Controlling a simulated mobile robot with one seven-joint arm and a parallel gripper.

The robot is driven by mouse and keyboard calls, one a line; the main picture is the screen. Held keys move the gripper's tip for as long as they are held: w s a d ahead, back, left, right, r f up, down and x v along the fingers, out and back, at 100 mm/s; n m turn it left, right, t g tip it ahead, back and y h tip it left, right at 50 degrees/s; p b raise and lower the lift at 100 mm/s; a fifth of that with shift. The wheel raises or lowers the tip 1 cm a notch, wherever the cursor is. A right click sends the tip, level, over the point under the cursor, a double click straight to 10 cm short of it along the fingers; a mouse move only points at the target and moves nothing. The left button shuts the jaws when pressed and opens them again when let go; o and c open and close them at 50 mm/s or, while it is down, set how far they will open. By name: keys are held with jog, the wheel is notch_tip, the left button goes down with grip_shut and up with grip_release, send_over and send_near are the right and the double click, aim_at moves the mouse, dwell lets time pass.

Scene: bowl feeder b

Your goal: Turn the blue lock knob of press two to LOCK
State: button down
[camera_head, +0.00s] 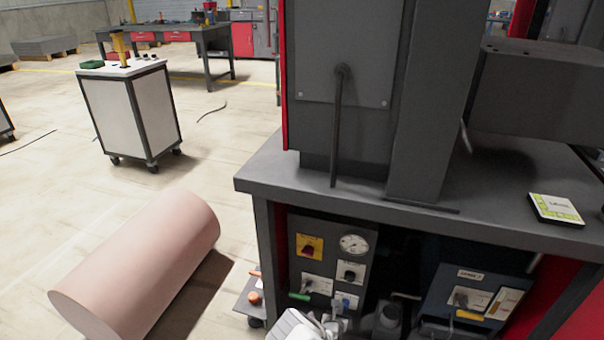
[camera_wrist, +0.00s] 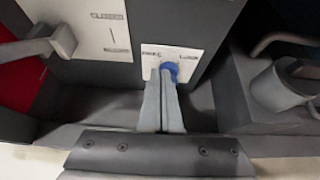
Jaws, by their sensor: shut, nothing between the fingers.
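The blue lock knob (camera_wrist: 171,68) sits on a white label plate (camera_wrist: 188,55) in the wrist view. Small lettering stands on both sides of it, too blurred to read surely. My gripper (camera_wrist: 163,82) is shut and empty, its fingertips right at the knob and hiding part of it. I cannot tell whether they touch it, or which way the knob points. In the head view my gripper (camera_head: 330,322) is low in front of the left control panel (camera_head: 313,245), near a small blue part on a white plate (camera_head: 345,300).
Left of the knob is a grey lever (camera_wrist: 55,42) by a plate marked CLOSED. A grey cylindrical part (camera_wrist: 280,85) stands close on the right. A pink cylinder (camera_head: 140,265) lies on the floor at left.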

aim_at(349, 300)
jog(key=shift+w+d, duration=0.25)
jog(key=shift+w, duration=0.45)
jog(key=shift+d+f, duration=0.15)
jog(key=shift+f, duration=0.1)
dwell(0.3)
jog(key=shift+s+d+r+p, duration=0.15)
jog(key=shift+s+d+p, duration=0.1)
jog(key=shift+d+p, duration=0.4)
jog(key=shift+s+d, duration=0.2)
jog(key=shift+d, duration=0.25)
jog(key=shift+f, duration=0.2)
jog(key=shift+r, duration=0.1)
